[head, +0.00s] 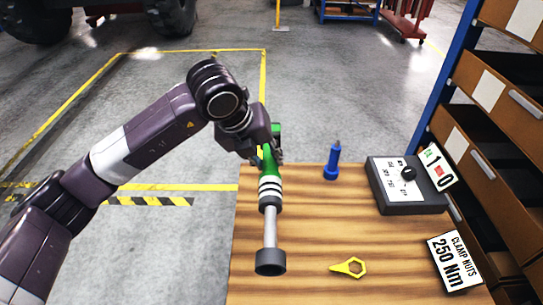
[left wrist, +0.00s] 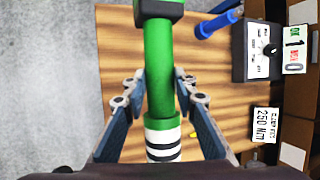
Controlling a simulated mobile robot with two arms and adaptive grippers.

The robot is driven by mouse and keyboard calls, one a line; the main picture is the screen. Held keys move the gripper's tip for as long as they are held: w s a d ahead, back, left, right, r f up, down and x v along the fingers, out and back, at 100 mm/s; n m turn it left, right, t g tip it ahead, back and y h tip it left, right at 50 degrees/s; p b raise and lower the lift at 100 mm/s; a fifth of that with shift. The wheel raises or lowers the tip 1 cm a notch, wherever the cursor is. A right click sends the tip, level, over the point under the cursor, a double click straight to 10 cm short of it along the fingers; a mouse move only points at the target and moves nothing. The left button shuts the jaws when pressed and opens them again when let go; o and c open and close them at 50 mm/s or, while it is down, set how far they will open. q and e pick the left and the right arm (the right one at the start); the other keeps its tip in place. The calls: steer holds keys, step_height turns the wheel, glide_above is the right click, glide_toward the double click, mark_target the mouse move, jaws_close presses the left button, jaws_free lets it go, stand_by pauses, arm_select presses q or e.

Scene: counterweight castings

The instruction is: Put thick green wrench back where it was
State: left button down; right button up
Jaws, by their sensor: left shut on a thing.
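The thick green wrench (head: 270,190) has a green handle, black and white bands, a grey shaft and a dark socket end that points toward the front of the wooden table. My left gripper (head: 265,155) is shut on its green part at the table's far left corner. In the left wrist view the green handle (left wrist: 159,80) lies between the two fingers of the gripper (left wrist: 160,95). I cannot tell whether the wrench touches the table. My right gripper is not in view.
A shelf with brown bins (head: 500,130) stands at the right.

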mark_target(267, 170)
arm_select(q)
step_height(267, 170, down, 4)
steer(key=shift+r+p, duration=0.2)
steer(key=shift+p, duration=0.3)
step_height(267, 170, down, 7)
steer(key=shift+w+d+r+p, duration=0.15)
steer(key=shift+r+p, duration=0.05)
steer(key=shift+p, duration=0.6)
steer(key=shift+f+p, duration=0.55)
steer(key=shift+f, duration=1.7)
steer(key=c, duration=1.9)
jaws_free()
steer(key=shift+f, duration=0.25)
steer(key=o, duration=0.3)
steer(key=shift+r, duration=0.1)
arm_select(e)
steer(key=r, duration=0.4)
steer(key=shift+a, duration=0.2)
